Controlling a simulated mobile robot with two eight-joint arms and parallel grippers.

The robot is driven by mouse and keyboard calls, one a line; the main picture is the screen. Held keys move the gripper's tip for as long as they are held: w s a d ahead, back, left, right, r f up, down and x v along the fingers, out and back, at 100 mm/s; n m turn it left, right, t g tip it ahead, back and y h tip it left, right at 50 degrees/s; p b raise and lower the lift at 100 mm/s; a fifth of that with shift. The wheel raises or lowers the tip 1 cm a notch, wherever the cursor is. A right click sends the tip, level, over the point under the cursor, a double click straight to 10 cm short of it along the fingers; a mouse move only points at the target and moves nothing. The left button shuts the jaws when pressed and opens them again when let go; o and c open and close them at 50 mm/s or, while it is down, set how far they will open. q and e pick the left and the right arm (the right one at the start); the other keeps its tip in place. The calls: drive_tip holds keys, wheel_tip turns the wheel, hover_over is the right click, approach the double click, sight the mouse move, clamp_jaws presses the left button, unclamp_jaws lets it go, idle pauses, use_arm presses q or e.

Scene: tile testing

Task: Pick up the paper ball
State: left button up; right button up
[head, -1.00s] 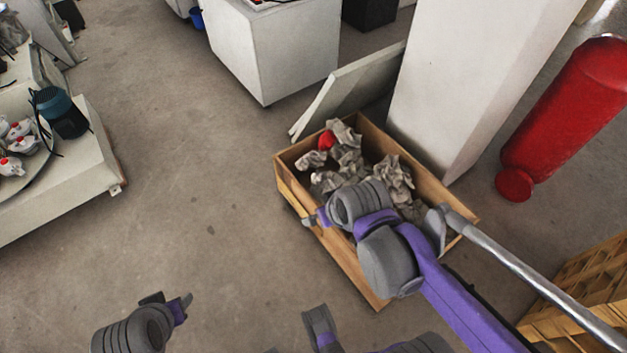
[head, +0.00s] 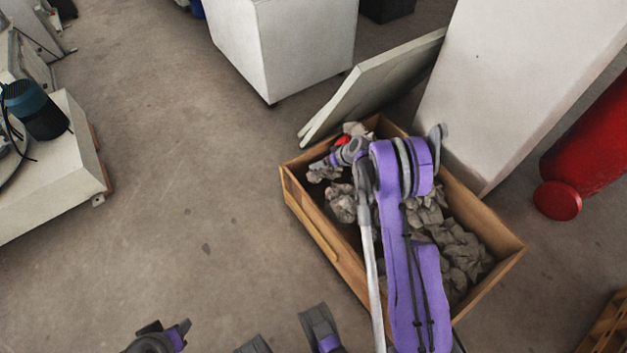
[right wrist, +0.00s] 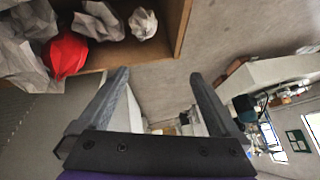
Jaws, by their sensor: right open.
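Several crumpled grey paper balls (head: 342,203) lie in an open wooden box (head: 322,239). A red crumpled ball (head: 342,140) lies among them near the box's far left corner, partly hidden by my right arm. In the right wrist view the red ball (right wrist: 66,53) and a small whitish paper ball (right wrist: 143,24) lie beyond the left finger. My right gripper (right wrist: 160,80) is open, with nothing between its fingers.
A white panel (head: 375,85) leans behind the box, beside a white pillar (head: 530,75). A white block (head: 285,45) stands behind. The floor left of the box is clear.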

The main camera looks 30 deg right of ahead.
drive_tip(key=b, duration=0.1)
approach(318, 172)
drive_tip(key=f, duration=0.1)
drive_tip(key=b+x, duration=0.1)
drive_tip(key=x, duration=0.4)
drive_tip(key=shift+a, duration=0.1)
drive_tip(key=b+x, duration=0.1)
drive_tip(key=x, duration=0.4)
drive_tip(key=shift+w+a+f+b, duration=0.1)
drive_tip(key=shift+w+a+b, duration=0.1)
drive_tip(key=shift+w+b, duration=0.15)
use_arm(q)
drive_tip(key=f, duration=0.5)
drive_tip(key=shift+w, duration=0.35)
use_arm(e)
drive_tip(key=c, duration=1.4)
